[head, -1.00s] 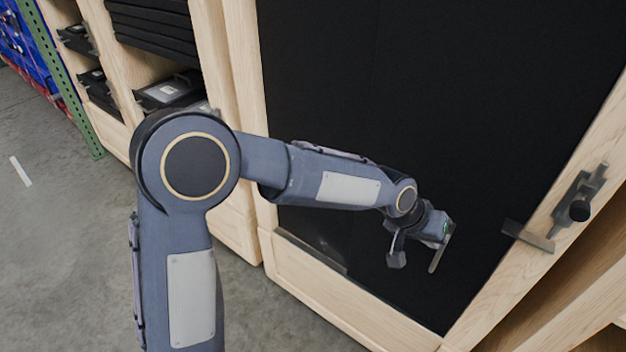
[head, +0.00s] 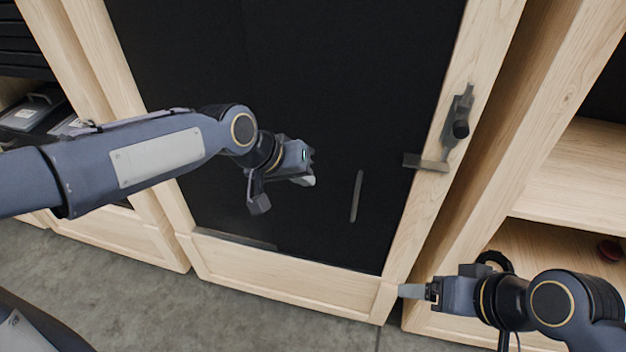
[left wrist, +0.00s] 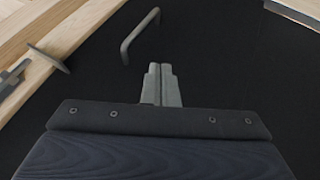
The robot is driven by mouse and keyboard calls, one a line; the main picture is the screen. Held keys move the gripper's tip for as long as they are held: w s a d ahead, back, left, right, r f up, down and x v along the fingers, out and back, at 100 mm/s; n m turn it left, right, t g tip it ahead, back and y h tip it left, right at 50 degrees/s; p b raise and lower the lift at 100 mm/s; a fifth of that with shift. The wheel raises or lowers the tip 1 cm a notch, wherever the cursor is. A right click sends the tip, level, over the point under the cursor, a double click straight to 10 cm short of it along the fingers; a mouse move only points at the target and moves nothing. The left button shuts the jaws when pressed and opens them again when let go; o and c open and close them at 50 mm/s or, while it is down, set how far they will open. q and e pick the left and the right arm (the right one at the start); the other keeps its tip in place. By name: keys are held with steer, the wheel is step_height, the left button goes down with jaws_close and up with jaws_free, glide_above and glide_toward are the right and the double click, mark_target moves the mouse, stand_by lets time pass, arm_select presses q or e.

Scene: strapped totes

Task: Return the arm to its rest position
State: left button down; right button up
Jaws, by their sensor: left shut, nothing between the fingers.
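My left arm comes in from the left in the head view. Its gripper (head: 308,180) is in front of the black door panel (head: 290,70), to the left of a thin grey bar handle (head: 356,195) and apart from it. In the left wrist view the fingers of the left gripper (left wrist: 161,85) are together, with nothing between them. The bar handle (left wrist: 140,36) shows just beyond the fingertips, up and to the left. My right gripper (head: 412,291) is at the lower right, near the door frame's bottom corner; the gap between its fingers cannot be made out.
The door's wooden frame (head: 435,200) carries a dark latch (head: 459,125) with a knob and a grey plate. Shelves with black totes are at left. Grey floor (head: 250,310) lies below.

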arm_select(q)
steer(key=s+a+r+n+t+y+p, duration=0.1)
steer(key=s+a+r, duration=0.1)
steer(key=s+a, duration=0.35)
steer(key=s+a+r+n+p, duration=0.1)
steer(key=s+a, duration=0.2)
steer(key=a, duration=0.6)
steer(key=s+a+f+n+p, duration=0.1)
steer(key=s+a, duration=0.2)
steer(key=s, duration=0.4)
steer(key=s+a+f+n+y+p, duration=0.1)
steer(key=s+a+f, duration=0.1)
steer(key=s+a, duration=0.2)
steer(key=s, duration=0.3)
steer(key=shift+f+t, duration=0.2)
steer(key=shift+t, duration=0.1)
steer(key=shift+s, duration=0.1)
